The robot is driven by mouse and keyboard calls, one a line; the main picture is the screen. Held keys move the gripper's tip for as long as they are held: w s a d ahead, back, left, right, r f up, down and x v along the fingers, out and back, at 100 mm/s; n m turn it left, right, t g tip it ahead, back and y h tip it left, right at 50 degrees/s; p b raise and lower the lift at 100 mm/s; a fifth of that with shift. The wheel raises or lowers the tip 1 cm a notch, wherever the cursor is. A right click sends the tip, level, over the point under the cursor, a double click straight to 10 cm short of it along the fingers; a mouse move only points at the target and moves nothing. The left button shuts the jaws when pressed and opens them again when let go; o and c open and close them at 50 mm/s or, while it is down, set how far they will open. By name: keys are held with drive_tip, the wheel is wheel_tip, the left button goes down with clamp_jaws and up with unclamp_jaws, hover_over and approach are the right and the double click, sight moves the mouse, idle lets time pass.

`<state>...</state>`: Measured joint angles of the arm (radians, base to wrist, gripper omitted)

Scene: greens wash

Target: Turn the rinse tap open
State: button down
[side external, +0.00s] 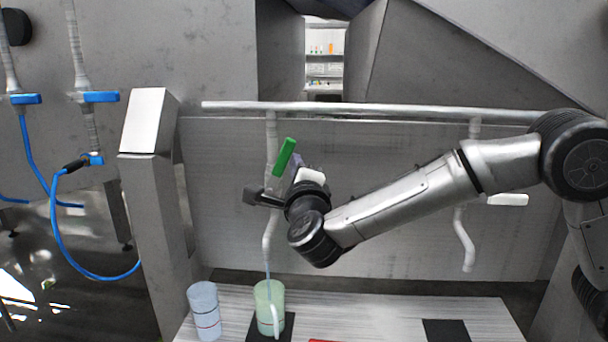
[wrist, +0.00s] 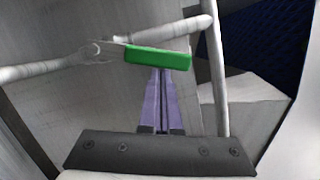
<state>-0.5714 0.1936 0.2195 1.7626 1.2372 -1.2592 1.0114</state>
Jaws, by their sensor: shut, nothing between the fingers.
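The rinse tap's green lever handle (side external: 284,157) is on a grey vertical pipe (side external: 271,135) and stands steeply tilted, its top leaning right. The handle (wrist: 158,58) lies nearly crosswise in the wrist view. My gripper (side external: 297,160) is beside the handle, its purple fingers partly hidden by my wrist. In the wrist view my gripper (wrist: 158,72) is shut and empty, its fingertips at the handle's lower edge; I cannot tell whether they touch. A thin bluish stream (side external: 267,276) runs from the spout (side external: 268,245) into a green jug (side external: 263,292).
A blue-white cup (side external: 204,310) stands left of the jug on the pale counter (side external: 380,310). A second pipe with a white handle (side external: 508,199) and a bent spout (side external: 464,250) is at right, above a black mat (side external: 446,331). Blue-handled valves (side external: 101,97) are at far left.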

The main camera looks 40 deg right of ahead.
sight(281, 153)
drive_tip(key=shift+w+a+r+n, duration=0.6)
drive_tip(key=shift+w+a+r, duration=0.15)
drive_tip(key=shift+w+a, duration=0.2)
idle(0.3)
